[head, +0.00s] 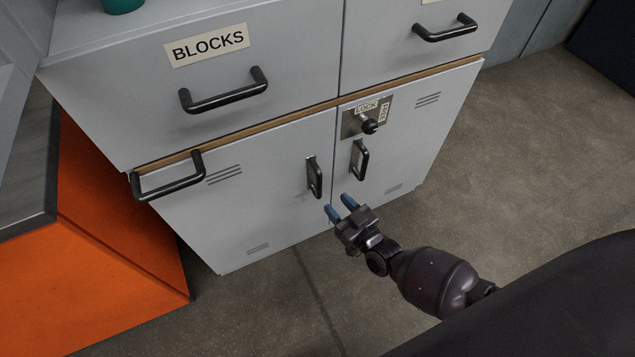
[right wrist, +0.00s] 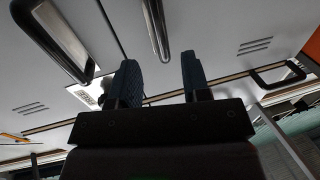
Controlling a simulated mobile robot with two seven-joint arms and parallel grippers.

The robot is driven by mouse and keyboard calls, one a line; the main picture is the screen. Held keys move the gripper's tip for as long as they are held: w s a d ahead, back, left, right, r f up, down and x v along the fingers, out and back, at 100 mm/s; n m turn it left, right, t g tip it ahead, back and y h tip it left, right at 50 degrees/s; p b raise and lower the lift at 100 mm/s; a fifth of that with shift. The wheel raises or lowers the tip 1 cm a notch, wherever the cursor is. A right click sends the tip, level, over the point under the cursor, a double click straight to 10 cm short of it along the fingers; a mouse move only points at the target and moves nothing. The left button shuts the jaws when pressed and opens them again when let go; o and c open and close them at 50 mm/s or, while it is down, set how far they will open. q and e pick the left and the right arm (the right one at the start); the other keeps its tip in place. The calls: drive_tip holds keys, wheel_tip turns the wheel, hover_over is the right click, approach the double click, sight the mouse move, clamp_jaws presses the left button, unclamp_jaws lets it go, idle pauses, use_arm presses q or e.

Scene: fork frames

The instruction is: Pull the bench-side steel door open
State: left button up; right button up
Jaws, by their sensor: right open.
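The bench-side steel door (head: 262,195) is the left lower door of the grey cabinet, beside the orange bench. It looks shut, level with the right door (head: 415,140). Its upright dark handle (head: 314,177) is near the seam between the doors. My right gripper (head: 339,206) is open and empty, just below and right of that handle in the head view. In the right wrist view the handle (right wrist: 157,30) lies beyond the fingertips, in line with the gap between them, apart from both. My left gripper is not in view.
The right door's handle (head: 360,160) stands close by, under a lock plate (head: 367,117) with a knob. A bar handle (head: 167,180) juts out at the left door's top left. The orange bench (head: 110,245) stands at left. The floor (head: 255,310) in front is clear.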

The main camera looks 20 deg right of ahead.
sight(321, 187)
drive_tip(key=x, duration=0.3)
drive_tip(key=b+x, duration=0.1)
drive_tip(key=x, duration=0.2)
drive_tip(key=shift+w+a+f, duration=0.15)
drive_tip(key=shift+w+f, duration=0.05)
drive_tip(key=shift+w, duration=0.15)
drive_tip(key=shift+x, duration=0.8)
drive_tip(key=shift+r, duration=0.1)
clamp_jaws()
